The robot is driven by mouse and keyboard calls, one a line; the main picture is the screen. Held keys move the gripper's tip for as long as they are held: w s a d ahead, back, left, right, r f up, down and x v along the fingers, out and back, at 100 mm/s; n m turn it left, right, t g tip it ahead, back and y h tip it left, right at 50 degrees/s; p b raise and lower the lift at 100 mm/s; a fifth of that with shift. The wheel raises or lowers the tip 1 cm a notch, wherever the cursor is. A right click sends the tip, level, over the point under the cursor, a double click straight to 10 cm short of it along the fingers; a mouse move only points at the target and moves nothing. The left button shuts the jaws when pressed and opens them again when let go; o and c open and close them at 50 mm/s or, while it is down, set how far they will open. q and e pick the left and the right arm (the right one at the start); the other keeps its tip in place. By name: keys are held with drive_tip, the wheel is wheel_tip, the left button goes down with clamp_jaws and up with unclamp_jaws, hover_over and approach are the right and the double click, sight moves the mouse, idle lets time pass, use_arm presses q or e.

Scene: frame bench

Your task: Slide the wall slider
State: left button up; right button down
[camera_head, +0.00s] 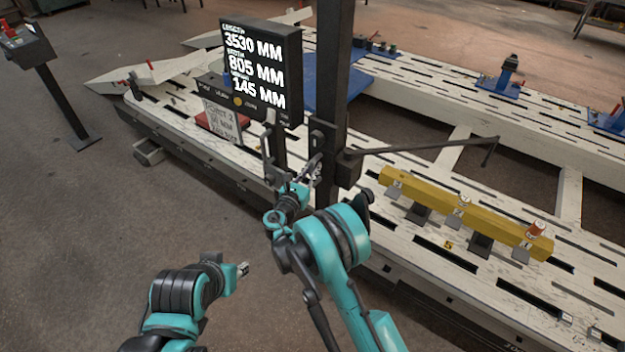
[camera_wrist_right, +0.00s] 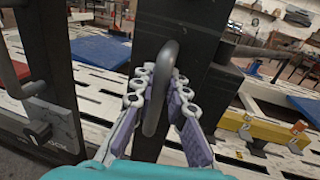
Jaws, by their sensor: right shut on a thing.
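The slider is a dark block (camera_head: 348,172) on a tall black post (camera_head: 333,70), with a thin side rod (camera_head: 430,147). Its grey loop handle (camera_wrist_right: 158,110) stands upright in front of the post in the right wrist view. My right gripper (camera_head: 311,176) is at the handle, and in the right wrist view its jaws (camera_wrist_right: 160,85) sit on both sides of the bar, shut on it. The grip partly hides the handle in the head view. My left gripper (camera_head: 242,268) is low at left, away from the post; its jaws are too small to read.
A display (camera_head: 262,68) with lit numbers stands left of the post. A yellow beam (camera_head: 465,213) rests on supports on the slotted white bench (camera_head: 440,265), right of the post. A control stand (camera_head: 62,95) is at far left.

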sight(318, 151)
drive_tip(key=shift+r+p, duration=0.55)
drive_tip(key=shift+r, duration=1.6)
drive_tip(key=c, duration=1.5)
unclamp_jaws()
drive_tip(key=v, duration=1.2)
